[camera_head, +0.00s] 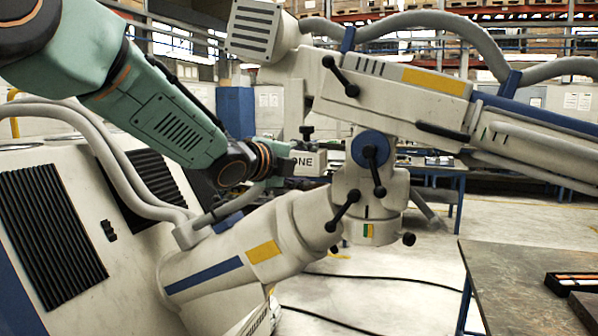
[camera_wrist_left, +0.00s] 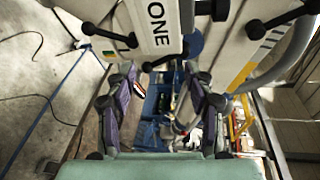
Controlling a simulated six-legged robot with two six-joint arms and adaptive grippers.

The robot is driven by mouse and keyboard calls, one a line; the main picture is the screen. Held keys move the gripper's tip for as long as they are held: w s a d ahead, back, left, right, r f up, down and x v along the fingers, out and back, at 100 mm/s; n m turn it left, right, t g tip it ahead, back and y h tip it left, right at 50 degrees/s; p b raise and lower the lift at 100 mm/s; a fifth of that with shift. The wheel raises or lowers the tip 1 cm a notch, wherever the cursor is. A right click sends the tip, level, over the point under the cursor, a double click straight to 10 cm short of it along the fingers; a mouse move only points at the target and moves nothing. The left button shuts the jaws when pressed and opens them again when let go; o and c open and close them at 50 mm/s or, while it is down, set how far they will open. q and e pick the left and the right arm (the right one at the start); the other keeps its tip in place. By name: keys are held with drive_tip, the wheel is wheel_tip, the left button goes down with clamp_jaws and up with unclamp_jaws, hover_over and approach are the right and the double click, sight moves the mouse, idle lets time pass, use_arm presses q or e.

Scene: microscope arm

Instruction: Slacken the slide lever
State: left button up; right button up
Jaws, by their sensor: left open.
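The microscope arm (camera_head: 385,95) is cream with blue and yellow markings. It carries several black ball-ended levers, one high on the upper arm (camera_head: 340,76), one on the blue-ringed joint (camera_head: 375,170) and one lower down (camera_head: 345,210). I cannot tell which is the slide lever. My left gripper (camera_head: 288,163) is beside the block marked ONE (camera_head: 310,163), its fingers partly hidden. In the left wrist view my open left gripper (camera_wrist_left: 160,75) has empty space between its purple-grey fingers. Ahead are the ONE block (camera_wrist_left: 158,25) and a black lever (camera_wrist_left: 108,35). My right gripper is out of view.
A white cabinet with black vents (camera_head: 45,235) stands at the left. A dark worktable (camera_head: 520,275) with a small tray is at the lower right. Black cables lie on the floor. Grey hoses run along the microscope arm. Open floor lies between cabinet and table.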

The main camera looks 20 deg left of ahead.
use_arm(q)
drive_tip(key=shift+s+a+f, duration=0.1)
drive_tip(key=shift+a+f, duration=0.1)
drive_tip(key=shift+f, duration=0.05)
drive_tip(key=shift+c, duration=0.5)
